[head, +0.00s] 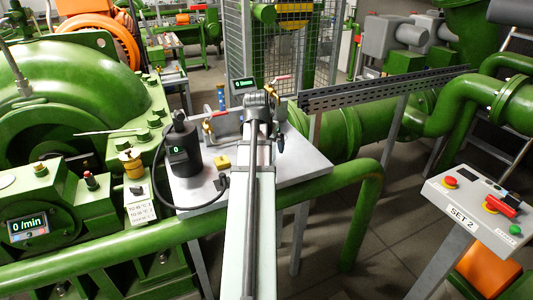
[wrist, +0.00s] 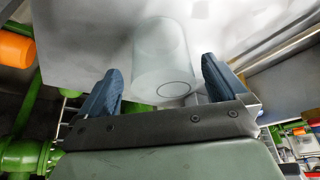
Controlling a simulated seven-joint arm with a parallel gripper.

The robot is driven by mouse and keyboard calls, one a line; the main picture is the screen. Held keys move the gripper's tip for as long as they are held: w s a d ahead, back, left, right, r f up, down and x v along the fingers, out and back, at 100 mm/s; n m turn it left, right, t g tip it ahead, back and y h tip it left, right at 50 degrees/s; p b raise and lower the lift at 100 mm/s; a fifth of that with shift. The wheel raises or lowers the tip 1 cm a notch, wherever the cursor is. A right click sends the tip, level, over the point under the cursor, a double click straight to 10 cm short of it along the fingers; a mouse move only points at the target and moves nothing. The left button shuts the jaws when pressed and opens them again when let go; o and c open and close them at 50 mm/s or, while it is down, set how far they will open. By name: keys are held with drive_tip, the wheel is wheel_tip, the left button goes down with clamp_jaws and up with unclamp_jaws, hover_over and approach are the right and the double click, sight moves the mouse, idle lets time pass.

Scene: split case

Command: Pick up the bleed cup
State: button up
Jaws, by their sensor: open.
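The bleed cup (wrist: 160,50) is a clear, pale cylinder in the wrist view, over a light grey surface. It stands in the gap between the two blue fingers of my gripper (wrist: 160,78), with a visible gap to each finger. My gripper is open and not closed on the cup. In the head view my arm reaches over the grey table (head: 312,172), and I cannot make out the cup there; the arm likely hides it.
Brass valves (head: 208,127) stand behind. A green pipe (head: 330,190) runs before the table. A SET 2 panel (head: 470,212) is at right.

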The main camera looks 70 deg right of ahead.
drive_tip(key=shift+x, duration=1.65)
drive_tip(key=shift+w, duration=0.15)
drive_tip(key=shift+c, duration=0.3)
drive_tip(key=c, duration=1.1)
drive_tip(key=shift+o, duration=0.2)
drive_tip(key=shift+r, duration=0.15)
